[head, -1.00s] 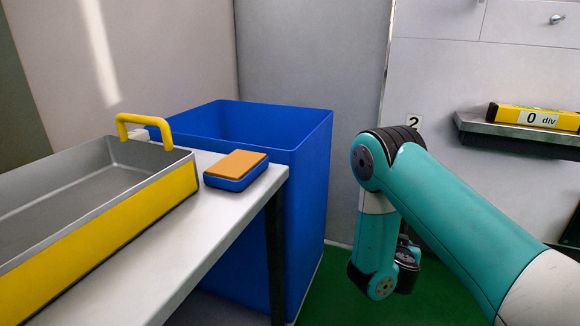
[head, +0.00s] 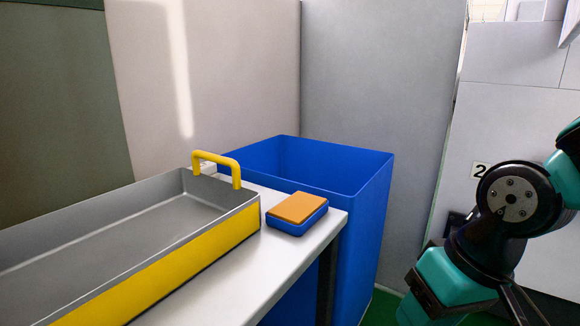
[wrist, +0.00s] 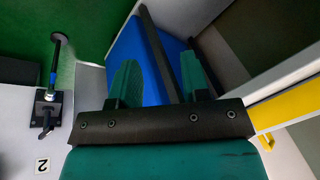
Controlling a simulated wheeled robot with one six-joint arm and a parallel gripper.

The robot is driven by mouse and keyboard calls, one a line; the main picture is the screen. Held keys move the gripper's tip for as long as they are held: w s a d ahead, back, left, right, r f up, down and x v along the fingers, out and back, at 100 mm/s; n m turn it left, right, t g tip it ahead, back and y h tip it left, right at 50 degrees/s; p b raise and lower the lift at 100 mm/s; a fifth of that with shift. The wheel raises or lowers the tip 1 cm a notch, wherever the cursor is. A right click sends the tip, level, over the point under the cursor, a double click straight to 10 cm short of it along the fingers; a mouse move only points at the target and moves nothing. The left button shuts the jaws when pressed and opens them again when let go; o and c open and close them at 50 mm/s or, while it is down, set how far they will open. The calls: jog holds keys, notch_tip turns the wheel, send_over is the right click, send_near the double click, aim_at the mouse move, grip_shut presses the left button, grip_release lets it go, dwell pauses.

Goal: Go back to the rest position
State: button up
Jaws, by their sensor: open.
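My gripper (wrist: 160,78) shows in the wrist view with its two green fingers spread apart and nothing between them. The blue bin and a dark table leg show beyond the fingers. In the head view my arm is bent at the right edge, to the right of the bin and apart from it. The fingers cannot be made out there.
A grey tray with a yellow side and handle (head: 215,160) stands on a white table (head: 290,255). A blue box with an orange top (head: 298,208) sits at the table's corner. A blue bin (head: 365,225) stands behind.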

jog(key=s+a+r+n+g, duration=0.1)
jog(key=s+a+r+n, duration=0.1)
jog(key=s+r+n, duration=0.3)
notch_tip(320, 180, up, 36)
jog(key=s+m+p, duration=0.1)
jog(key=p, duration=3.7)
jog(key=shift+s+d+r+y, duration=0.15)
jog(key=shift+s+y, duration=0.05)
jog(key=shift+y, duration=0.2)
